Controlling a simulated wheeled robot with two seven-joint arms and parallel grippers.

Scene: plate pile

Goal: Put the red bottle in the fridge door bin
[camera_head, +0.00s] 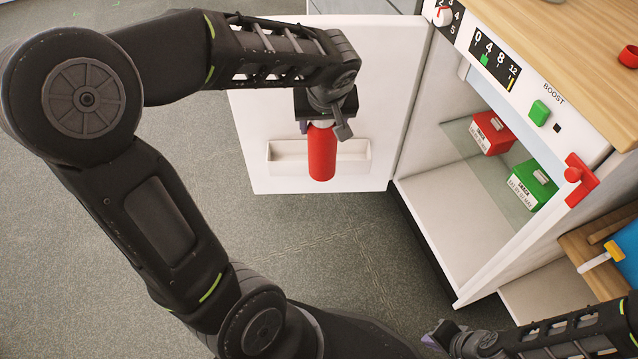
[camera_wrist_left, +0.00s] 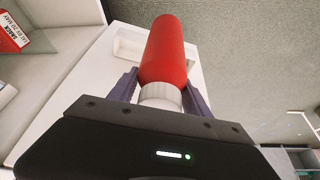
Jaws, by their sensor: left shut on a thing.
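The red bottle (camera_head: 322,155) hangs upright below my left gripper (camera_head: 318,120), in front of the open fridge door (camera_head: 290,183). My left gripper is shut on the bottle at its white cap end. In the left wrist view the bottle (camera_wrist_left: 167,52) shows its white cap (camera_wrist_left: 160,94) between the two fingers. The white door bin (camera_head: 282,153) is on the inner face of the door. The bottle overlaps the bin's middle in the head view; I cannot tell its depth from it. My right gripper (camera_head: 440,338) is low at the right; its jaw state is unclear.
The fridge interior (camera_head: 445,195) stands open, with a glass shelf holding a red box (camera_head: 490,132) and a green box (camera_head: 533,184). A wooden counter (camera_head: 560,40) is above it. A drawer (camera_head: 600,245) sits at the far right. Floor is clear before the door.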

